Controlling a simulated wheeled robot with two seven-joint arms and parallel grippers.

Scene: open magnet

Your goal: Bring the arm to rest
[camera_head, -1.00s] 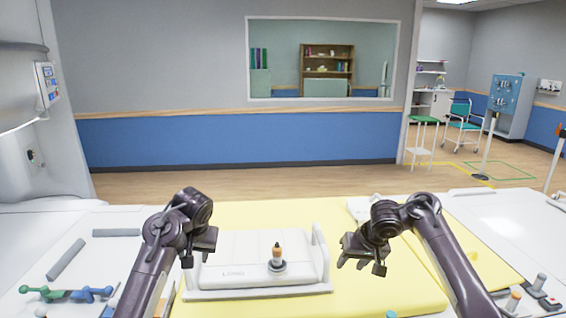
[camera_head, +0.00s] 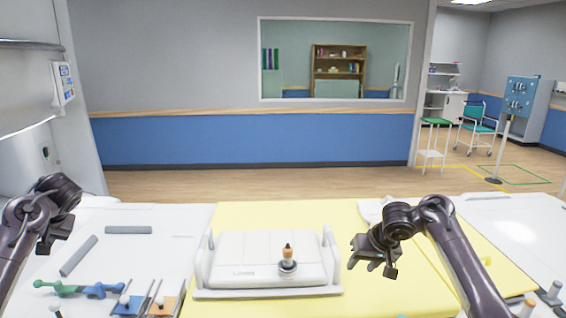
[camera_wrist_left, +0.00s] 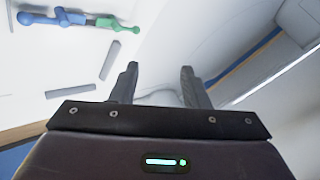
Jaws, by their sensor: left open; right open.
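My left gripper (camera_head: 50,240) is at the far left of the head view, above the white surface and apart from everything on it. Its two fingers (camera_wrist_left: 158,85) stand apart in the left wrist view with nothing between them. My right gripper (camera_head: 374,262) is open and empty, over the yellow mat just right of the white padded unit. Its arm comes in from the lower right.
Grey bars (camera_head: 128,230), a green and blue jointed piece (camera_head: 80,289) and small trays (camera_head: 163,306) lie left. A white machine stands far left.

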